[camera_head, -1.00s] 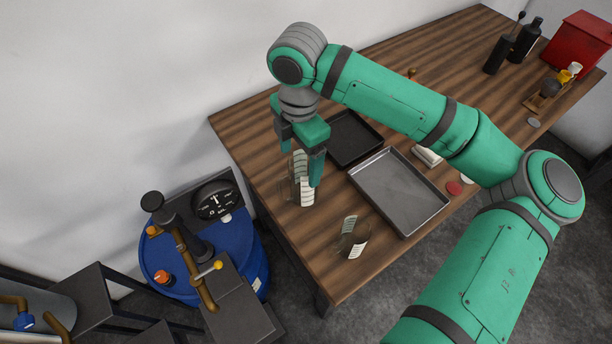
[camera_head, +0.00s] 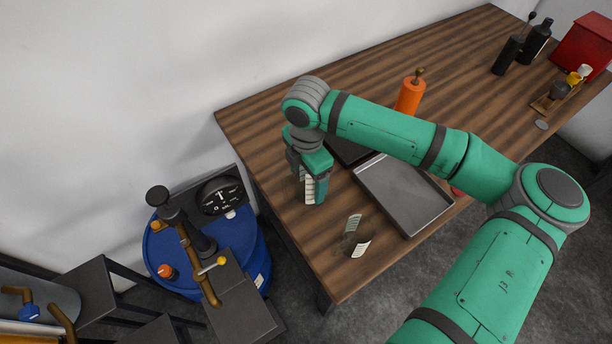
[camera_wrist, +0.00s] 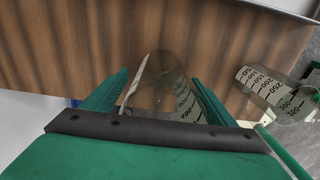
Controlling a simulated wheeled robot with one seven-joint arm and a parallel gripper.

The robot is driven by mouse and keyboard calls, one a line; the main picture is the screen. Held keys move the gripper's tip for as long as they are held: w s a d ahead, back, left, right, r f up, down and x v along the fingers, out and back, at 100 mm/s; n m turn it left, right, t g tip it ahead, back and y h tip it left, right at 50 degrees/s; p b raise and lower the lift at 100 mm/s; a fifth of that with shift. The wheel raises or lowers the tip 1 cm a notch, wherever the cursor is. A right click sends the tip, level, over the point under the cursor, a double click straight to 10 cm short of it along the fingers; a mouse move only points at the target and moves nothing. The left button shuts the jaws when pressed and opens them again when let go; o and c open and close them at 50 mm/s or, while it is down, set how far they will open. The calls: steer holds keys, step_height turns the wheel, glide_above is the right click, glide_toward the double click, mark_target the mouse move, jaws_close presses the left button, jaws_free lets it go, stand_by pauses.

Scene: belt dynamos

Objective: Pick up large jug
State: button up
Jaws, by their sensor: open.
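The large jug (camera_head: 308,188) is clear, with a white scale strip, and stands near the table's left end. My gripper (camera_head: 309,178) is down over it from above and hides much of it. In the wrist view the jug (camera_wrist: 165,88) lies between the two green fingers of my gripper (camera_wrist: 160,80), one on each side. The fingers are apart; whether either touches the jug, I cannot tell. A smaller clear jug (camera_head: 361,248) with a similar scale stands closer to the front edge. It also shows right of the fingers in the wrist view (camera_wrist: 275,92).
A grey metal tray (camera_head: 405,195) and a black tray (camera_head: 345,150) lie right of the jugs. An orange bottle (camera_head: 409,97) stands behind my arm. Dark bottles (camera_head: 507,55) and a red box (camera_head: 585,45) are far right. A blue barrel (camera_head: 240,262) stands left of the table.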

steer(key=shift+s+d+f, duration=0.1)
steer(key=shift+d+f, duration=0.1)
steer(key=shift+d, duration=0.1)
steer(key=c, duration=1.4)
steer(key=shift+o, duration=0.2)
steer(key=shift+a, duration=0.1)
steer(key=shift+r, duration=0.1)
